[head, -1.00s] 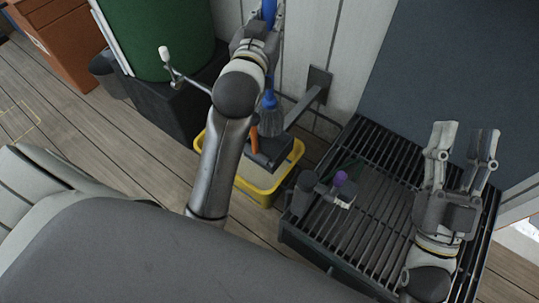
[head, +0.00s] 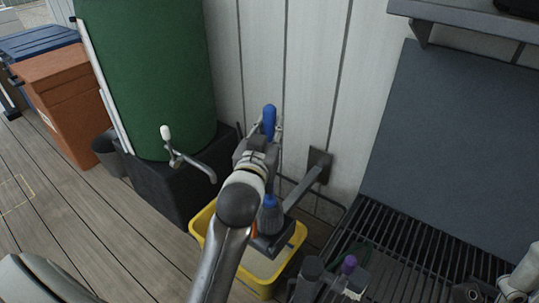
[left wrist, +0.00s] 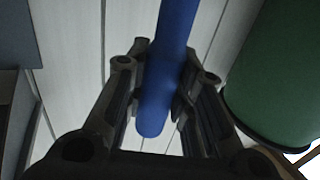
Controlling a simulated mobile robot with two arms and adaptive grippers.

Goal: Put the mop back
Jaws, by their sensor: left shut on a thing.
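The mop has a blue handle (head: 269,122) that stands roughly upright in the head view. Its lower blue part and grey head (head: 268,216) show below my left gripper. My left gripper (head: 262,148) is shut on the handle. The left wrist view shows the blue handle (left wrist: 168,70) between its two fingers (left wrist: 160,95). A dark wall bracket (head: 318,165) has an arm reaching down-left to the mop head, above a yellow tub (head: 212,240). Whether the head touches the bracket is unclear. Part of my right gripper (head: 522,274) shows at the lower right edge.
A green barrel (head: 150,80) with a tap (head: 185,160) stands on a black base left of the mop. A slatted black rack (head: 420,250) with a purple-topped item (head: 348,265) is at right. A grey shelf (head: 465,30) is above. Open floor lies at left.

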